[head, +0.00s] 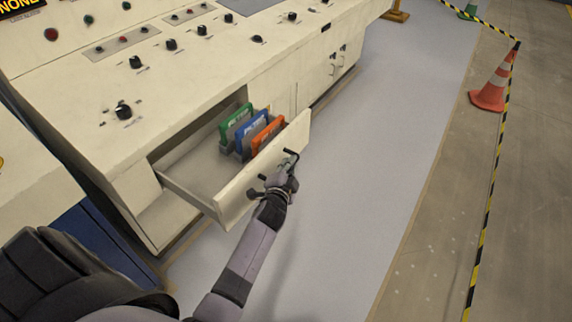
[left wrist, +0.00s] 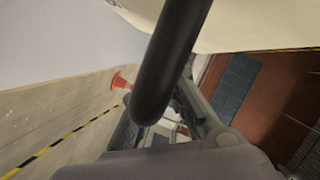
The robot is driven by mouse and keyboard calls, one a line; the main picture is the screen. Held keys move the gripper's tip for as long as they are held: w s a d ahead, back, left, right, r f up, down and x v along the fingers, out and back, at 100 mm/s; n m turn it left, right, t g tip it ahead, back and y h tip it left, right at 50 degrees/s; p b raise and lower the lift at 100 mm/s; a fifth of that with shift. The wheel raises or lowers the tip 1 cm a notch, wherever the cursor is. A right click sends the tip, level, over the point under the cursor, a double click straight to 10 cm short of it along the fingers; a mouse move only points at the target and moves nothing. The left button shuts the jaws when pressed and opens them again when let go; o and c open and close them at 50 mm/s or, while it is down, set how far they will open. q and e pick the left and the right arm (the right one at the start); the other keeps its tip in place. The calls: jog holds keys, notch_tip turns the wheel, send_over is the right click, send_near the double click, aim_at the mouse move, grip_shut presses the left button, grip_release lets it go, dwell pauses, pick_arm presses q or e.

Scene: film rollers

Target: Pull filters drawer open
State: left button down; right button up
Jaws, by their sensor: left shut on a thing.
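The filters drawer (head: 237,193) stands pulled out of the cream control console in the head view. Inside it are a green filter (head: 236,122), a blue filter (head: 252,133) and an orange filter (head: 268,134), all upright in a grey holder toward its right end. My left gripper (head: 283,172) is at the drawer's front face, shut on the dark drawer handle (head: 290,157). In the left wrist view the black handle bar (left wrist: 172,60) fills the upper middle, and the gripper fingers are partly hidden behind it. My right gripper is not in view.
The console (head: 190,75) has several knobs on its sloped top. An orange traffic cone (head: 493,82) and yellow-black barrier tape (head: 487,210) stand at the right. The grey-blue floor (head: 370,150) beside the drawer is clear.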

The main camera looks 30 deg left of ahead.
pick_arm(q)
jog(key=shift+d+f, duration=0.1)
jog(key=shift+d, duration=0.15)
jog(key=c, duration=1.6)
grip_release()
jog(key=shift+c, duration=0.2)
jog(key=v, duration=1.2)
